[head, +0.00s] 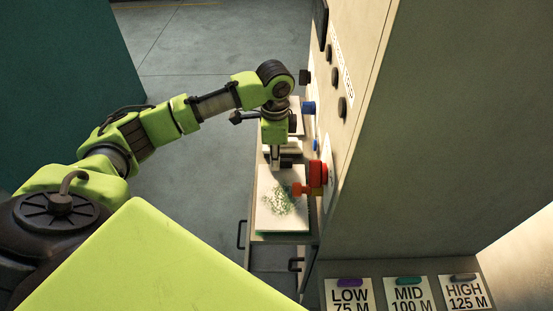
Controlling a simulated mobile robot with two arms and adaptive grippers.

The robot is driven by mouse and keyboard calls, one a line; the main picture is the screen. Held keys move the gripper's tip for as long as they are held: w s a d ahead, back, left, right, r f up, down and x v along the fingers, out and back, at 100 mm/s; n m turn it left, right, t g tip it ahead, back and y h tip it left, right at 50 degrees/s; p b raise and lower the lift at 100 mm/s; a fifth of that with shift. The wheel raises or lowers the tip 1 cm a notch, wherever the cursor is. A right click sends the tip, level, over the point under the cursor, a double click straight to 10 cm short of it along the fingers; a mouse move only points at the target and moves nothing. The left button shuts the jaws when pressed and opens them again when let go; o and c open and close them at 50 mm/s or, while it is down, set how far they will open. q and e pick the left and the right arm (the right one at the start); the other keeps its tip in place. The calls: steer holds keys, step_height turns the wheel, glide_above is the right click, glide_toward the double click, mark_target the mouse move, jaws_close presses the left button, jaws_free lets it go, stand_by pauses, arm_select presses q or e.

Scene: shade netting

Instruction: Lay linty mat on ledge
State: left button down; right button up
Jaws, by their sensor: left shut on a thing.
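The linty mat (296,222) is a pale, flat sheet with green specks, in the middle of the head view. It is over the narrow ledge (285,238) along the machine's side; I cannot tell whether it rests flat or is slightly raised. My left gripper (275,165) points down at the mat's far edge and is shut on the mat, though the fingertips are small and partly hidden. My right gripper is out of view.
The machine's panel beside the ledge has a red knob (317,174), a blue knob (308,108) and several dark knobs. Below are signs, LOW (349,296), MID (409,294) and HIGH (466,293). Dark handles (241,234) stick out under the ledge. The floor left is clear.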

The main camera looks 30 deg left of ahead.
arm_select(q)
steer(key=shift+w+d+f+p, duration=0.1)
steer(key=shift+d+f+p, duration=0.1)
steer(key=shift+f+p, duration=0.4)
steer(key=shift+f, duration=0.2)
steer(key=shift+f, duration=0.1)
steer(key=c, duration=2.1)
jaws_free()
steer(key=shift+c, duration=0.2)
